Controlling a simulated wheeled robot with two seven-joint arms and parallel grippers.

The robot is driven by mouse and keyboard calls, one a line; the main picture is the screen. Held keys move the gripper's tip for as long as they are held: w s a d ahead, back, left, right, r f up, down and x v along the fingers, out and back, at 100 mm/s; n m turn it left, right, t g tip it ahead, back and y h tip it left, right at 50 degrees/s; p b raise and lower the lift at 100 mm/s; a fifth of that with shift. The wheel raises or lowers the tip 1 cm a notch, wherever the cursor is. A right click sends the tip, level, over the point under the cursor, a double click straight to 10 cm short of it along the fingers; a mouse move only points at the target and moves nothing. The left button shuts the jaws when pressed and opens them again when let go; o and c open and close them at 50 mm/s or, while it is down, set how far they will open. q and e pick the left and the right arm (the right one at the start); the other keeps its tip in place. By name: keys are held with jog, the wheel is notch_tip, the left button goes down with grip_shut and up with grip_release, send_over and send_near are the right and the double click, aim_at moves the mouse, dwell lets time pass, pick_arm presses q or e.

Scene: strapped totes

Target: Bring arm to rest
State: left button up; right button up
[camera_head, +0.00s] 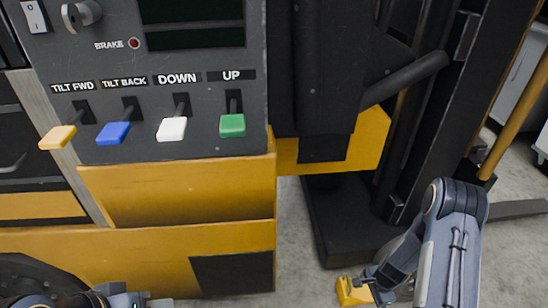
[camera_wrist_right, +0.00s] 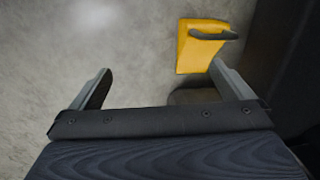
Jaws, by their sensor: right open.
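My right arm (camera_head: 450,240) comes in at the lower right of the head view and reaches down and left. A yellow block with a dark loop handle (camera_wrist_right: 203,45) lies beyond the right-hand finger in that view. The block also shows in the head view (camera_head: 352,291), beside the right gripper (camera_head: 378,284); I cannot tell if they touch. Part of my left gripper (camera_head: 130,299) shows at the bottom left edge of the head view; its jaws are mostly cut off.
A yellow and black lift truck (camera_head: 175,195) fills the left and middle. Its panel carries yellow, blue, white (camera_head: 172,129) and green (camera_head: 232,125) levers. A dark mast (camera_head: 420,120) stands right of it. Open concrete floor (camera_head: 515,255) lies at the right.

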jog(key=s+a+r+n+t+y, duration=0.1)
jog(key=a+r+n+t, duration=0.15)
jog(key=r, duration=1.15)
jog(key=a+r+n+t+y, duration=0.1)
jog(key=a+r+n+y, duration=0.2)
jog(key=r, duration=1.1)
jog(key=s+a+r+n+t+h, duration=0.1)
jog(key=s+a+r+n, duration=0.25)
jog(key=s+r, duration=0.4)
jog(key=s+a+r+n+t, duration=0.15)
jog(key=s+r+n, duration=0.3)
jog(key=s, duration=0.55)
notch_tip(320, 180, up, 34)
jog(key=g+p, duration=0.1)
jog(key=p, duration=3.3)
jog(key=shift+a+n, duration=0.3)
jog(key=shift+n, duration=0.15)
